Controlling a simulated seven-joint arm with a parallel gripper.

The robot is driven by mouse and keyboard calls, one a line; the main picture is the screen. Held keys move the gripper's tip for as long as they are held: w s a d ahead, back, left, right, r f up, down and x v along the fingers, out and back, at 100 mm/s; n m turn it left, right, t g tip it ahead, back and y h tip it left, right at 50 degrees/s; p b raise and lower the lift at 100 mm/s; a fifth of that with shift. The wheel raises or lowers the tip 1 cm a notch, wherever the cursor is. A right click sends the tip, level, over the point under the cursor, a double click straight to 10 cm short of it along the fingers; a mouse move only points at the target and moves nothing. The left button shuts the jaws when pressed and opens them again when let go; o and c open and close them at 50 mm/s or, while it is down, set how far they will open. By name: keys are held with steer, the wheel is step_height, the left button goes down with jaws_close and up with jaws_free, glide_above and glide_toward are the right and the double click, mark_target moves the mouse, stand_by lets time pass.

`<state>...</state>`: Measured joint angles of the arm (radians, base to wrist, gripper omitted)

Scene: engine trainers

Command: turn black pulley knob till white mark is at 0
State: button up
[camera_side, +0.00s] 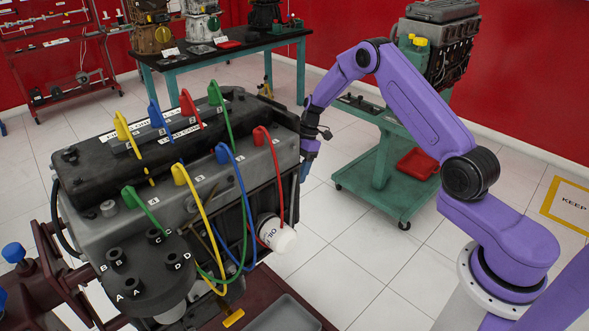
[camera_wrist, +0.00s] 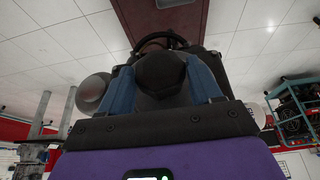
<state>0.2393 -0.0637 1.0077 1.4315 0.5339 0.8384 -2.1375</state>
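The black pulley knob (camera_wrist: 160,75) is in the middle of the wrist view, a dark many-sided shape between my two blue fingers. My gripper (camera_wrist: 161,68) has one finger against each side of it, with no clear gap showing. In the side view my gripper (camera_side: 305,165) is at the far right end of the engine (camera_side: 85,226), where the knob itself is hidden from that camera. I cannot make out the white mark or the 0 in either view.
Coloured leads arch over the engine top, and a white oil filter (camera_side: 277,234) sticks out low on its near right side. A green wheeled stand (camera_side: 385,185) with another engine is behind my arm. A teal workbench (camera_side: 225,50) stands at the back.

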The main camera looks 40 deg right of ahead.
steer(key=c, duration=0.6)
steer(key=shift+o, duration=0.2)
steer(key=shift+w+g, duration=0.3)
steer(key=shift+g, duration=0.9)
steer(key=shift+w+f+m+g, duration=0.1)
steer(key=shift+m+g, duration=0.3)
steer(key=shift+g, duration=0.5)
steer(key=o, duration=1)
steer(key=shift+o, duration=0.2)
